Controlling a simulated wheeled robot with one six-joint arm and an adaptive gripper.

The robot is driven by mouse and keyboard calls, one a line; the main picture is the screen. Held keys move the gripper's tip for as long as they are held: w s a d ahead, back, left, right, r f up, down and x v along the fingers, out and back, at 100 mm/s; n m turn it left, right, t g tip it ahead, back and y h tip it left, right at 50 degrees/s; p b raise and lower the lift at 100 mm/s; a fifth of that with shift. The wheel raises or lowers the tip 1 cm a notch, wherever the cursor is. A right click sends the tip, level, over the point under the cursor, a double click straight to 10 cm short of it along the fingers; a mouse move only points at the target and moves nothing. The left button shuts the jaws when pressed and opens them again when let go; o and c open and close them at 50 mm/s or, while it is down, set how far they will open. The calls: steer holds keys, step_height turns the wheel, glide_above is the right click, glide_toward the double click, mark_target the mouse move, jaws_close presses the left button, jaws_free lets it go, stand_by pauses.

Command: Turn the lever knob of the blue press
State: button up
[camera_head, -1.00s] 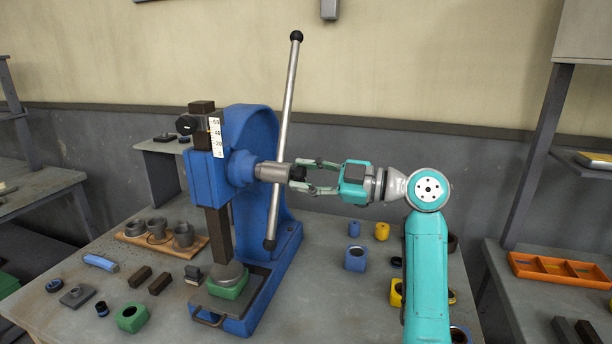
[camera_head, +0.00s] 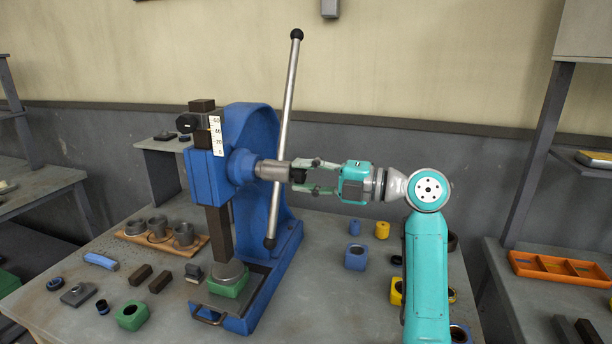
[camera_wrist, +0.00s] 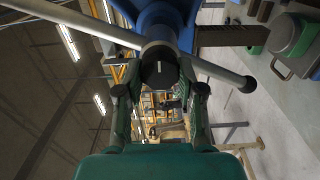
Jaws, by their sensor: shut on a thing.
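The blue press (camera_head: 262,135) stands on the bench with its long steel lever bar (camera_head: 286,110) nearly upright, leaning slightly right at the top. Its hub (camera_head: 272,170) points right toward my arm. The lever knob is black with a white mark in the wrist view (camera_wrist: 159,66), at the hub's end where the bar crosses. My gripper (camera_head: 300,176) is shut on the knob, one finger on each side. In the wrist view, the gripper (camera_wrist: 160,90) has its fingertips beside the knob's lower edge. In the head view the fingers partly hide the knob.
The bar's lower ball end (camera_head: 270,243) hangs beside the press frame. A green block (camera_head: 230,286) sits under the ram. A blue block (camera_head: 355,257) and yellow parts stand right of the press. A wooden tray (camera_head: 140,240) with grey cups and several loose parts lie left.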

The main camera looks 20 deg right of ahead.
steer(key=shift+f+n, duration=0.1)
steer(key=shift+n, duration=0.5)
steer(key=o, duration=1.1)
steer(key=shift+o, duration=0.2)
steer(key=v, duration=1.2)
